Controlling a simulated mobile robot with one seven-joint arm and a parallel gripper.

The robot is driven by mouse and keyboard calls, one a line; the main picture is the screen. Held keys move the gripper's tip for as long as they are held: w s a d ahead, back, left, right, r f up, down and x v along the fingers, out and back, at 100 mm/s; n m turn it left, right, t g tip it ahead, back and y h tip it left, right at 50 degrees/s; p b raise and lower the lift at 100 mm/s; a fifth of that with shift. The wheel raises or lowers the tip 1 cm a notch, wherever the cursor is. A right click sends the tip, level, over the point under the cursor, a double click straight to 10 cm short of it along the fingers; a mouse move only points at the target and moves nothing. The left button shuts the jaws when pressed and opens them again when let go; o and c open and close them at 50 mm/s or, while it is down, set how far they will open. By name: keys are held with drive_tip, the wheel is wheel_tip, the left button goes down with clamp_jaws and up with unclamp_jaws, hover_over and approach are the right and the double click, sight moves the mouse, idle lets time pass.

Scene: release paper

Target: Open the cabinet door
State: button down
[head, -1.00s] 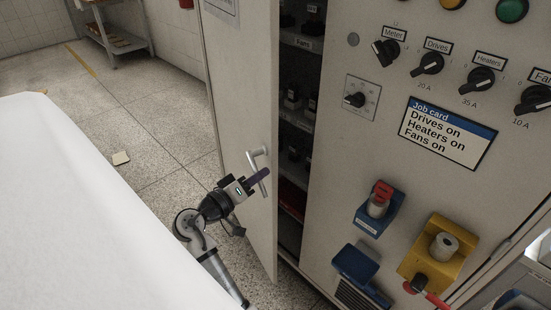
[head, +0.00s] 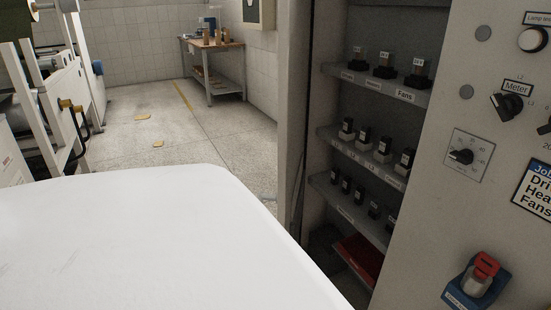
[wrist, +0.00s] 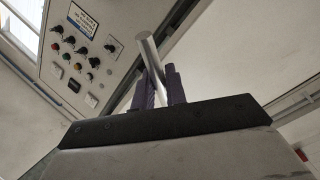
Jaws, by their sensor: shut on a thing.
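The cabinet door (head: 293,120) stands open in the head view, seen nearly edge-on left of the opening. The cabinet's inside (head: 345,105) shows, with shelves of small black parts and a red item low down. In the wrist view, my gripper (wrist: 159,73) has its two purple fingers shut on the silver door handle (wrist: 148,48), whose end sticks out past the fingertips. My gripper and the handle are not visible in the head view.
The cabinet front (head: 440,130) with knobs and a red-topped switch (head: 482,277) is at the right. A white rounded surface (head: 150,240) fills the lower left.

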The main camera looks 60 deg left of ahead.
drive_tip(key=s+a+m+g+h+b, duration=0.1)
drive_tip(key=s+a+h+b, duration=0.1)
drive_tip(key=s+a+b, duration=0.2)
drive_tip(key=shift+s+a+b, duration=0.15)
drive_tip(key=shift+a+b, duration=0.1)
drive_tip(key=shift+b, duration=0.5)
drive_tip(key=c, duration=1.5)
unclamp_jaws()
drive_tip(key=shift+o, duration=0.2)
